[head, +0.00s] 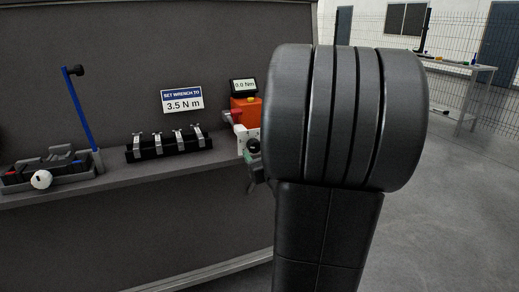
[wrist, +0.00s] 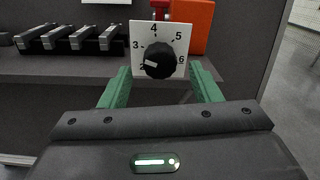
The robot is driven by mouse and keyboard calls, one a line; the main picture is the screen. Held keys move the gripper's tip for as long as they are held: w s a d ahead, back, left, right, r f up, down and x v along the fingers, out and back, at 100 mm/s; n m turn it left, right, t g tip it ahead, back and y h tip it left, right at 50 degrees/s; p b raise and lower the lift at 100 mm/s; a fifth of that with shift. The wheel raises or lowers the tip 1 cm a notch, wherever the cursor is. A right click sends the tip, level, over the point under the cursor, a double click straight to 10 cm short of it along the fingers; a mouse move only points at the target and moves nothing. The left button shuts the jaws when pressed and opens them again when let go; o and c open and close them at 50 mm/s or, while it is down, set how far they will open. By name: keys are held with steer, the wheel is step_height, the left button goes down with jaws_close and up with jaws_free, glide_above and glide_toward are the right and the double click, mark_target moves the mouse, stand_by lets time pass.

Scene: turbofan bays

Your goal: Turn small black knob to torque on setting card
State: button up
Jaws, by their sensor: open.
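The setting card (head: 182,99) on the back wall reads "SET WRENCH TO 3.5 N m". The small black knob (wrist: 158,60) sits on a white dial plate (wrist: 143,31) numbered from about 2 to 6. Its white mark points left and slightly down, near the 2, which is partly hidden. My gripper (wrist: 160,68) is open, with one green finger on each side of the knob and gaps between. I cannot tell how far the fingertips are from the plate. In the head view my arm covers much of this area; the white dial plate (head: 242,137) shows at its left edge.
An orange block (head: 247,112) stands behind the dial, with a display (head: 243,85) reading 0.0 Nm. A black rack (head: 169,145) with several silver tools is to the left. Further left are a grey tray (head: 17,185), a white round object (head: 41,180) and a blue post (head: 81,110).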

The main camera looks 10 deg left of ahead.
mark_target(256, 148)
steer(key=shift+x, duration=2.1)
steer(key=shift+c, duration=0.5)
steer(key=c, duration=0.9)
steer(key=m+p, duration=0.1)
steer(key=m, duration=0.2)
steer(key=shift+r, duration=0.1)
steer(key=shift+m+p, duration=0.45)
steer(key=shift+m, duration=0.65)
steer(key=o, duration=1)
steer(key=shift+s+d, duration=0.1)
